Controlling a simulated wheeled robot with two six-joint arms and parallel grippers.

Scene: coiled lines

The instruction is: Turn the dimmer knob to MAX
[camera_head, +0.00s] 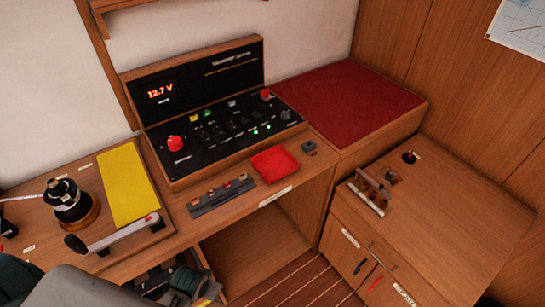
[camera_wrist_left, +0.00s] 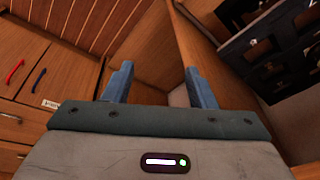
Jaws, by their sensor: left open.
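The black control panel (camera_head: 222,133) stands on the desk, with a lit 12.7 V readout on its upright back. A small grey knob (camera_head: 286,115) sits near its right end; it looks like the dimmer knob, but its label and pointer are too small to read. Red knobs sit at the panel's left (camera_head: 175,143) and far right (camera_head: 265,94). My left gripper (camera_wrist_left: 158,80) is open and empty in the left wrist view, its two blue fingers apart. Its fingers are not clearly visible in the head view. My right gripper is not visible.
A red tray (camera_head: 275,165) and a strip of small switches (camera_head: 222,195) lie before the panel. A cabinet with levers (camera_head: 370,190) stands at right. A red cushion (camera_head: 345,110) lies behind.

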